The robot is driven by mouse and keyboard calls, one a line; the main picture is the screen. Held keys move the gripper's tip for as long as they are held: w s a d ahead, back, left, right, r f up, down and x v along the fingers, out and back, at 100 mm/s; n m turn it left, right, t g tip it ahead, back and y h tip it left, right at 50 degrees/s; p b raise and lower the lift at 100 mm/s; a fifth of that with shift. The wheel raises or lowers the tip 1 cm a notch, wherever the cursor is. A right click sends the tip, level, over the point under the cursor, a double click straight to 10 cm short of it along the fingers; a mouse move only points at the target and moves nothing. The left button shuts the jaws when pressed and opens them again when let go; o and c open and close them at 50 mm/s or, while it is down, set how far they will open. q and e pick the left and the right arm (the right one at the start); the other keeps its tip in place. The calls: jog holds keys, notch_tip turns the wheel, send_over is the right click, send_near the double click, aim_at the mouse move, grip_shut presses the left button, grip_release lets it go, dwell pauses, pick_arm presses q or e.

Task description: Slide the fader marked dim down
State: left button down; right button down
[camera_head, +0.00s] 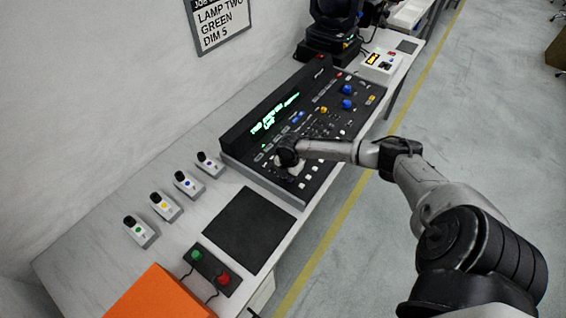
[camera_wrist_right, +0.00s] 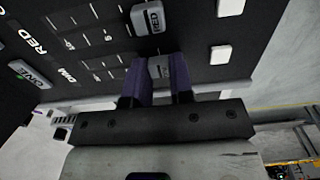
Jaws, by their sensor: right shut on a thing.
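The black control console (camera_head: 340,72) stands on the long bench, its display lit with green text. My right gripper (camera_head: 291,164) is over the console's near-left corner and covers the controls under it. In the right wrist view, my right gripper's (camera_wrist_right: 160,78) two purple fingers are shut on a small grey fader cap (camera_wrist_right: 159,68); its lettering is too blurred to read. A grey cap marked RED (camera_wrist_right: 148,18) sits just beyond the fingertips. The printed word DIM (camera_wrist_right: 68,75) shows left of the fingers, beside slot scale marks. My left gripper is not in view.
White square buttons (camera_wrist_right: 220,54) lie close to the right of the fingers. Several small switch boxes (camera_head: 141,232), a black mat (camera_head: 247,230), a red-and-green button box (camera_head: 211,268) and an orange box (camera_head: 160,295) are on the bench. A wall sign (camera_head: 220,22) reads LAMP TWO GREEN DIM 5.

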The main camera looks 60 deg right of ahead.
jog(key=shift+s, duration=0.2)
jog(key=c, duration=1)
grip_release()
jog(key=shift+s, duration=0.1)
jog(key=shift+o, duration=0.2)
notch_tip(320, 180, up, 14)
jog(key=p, duration=0.1)
jog(key=shift+f, duration=0.1)
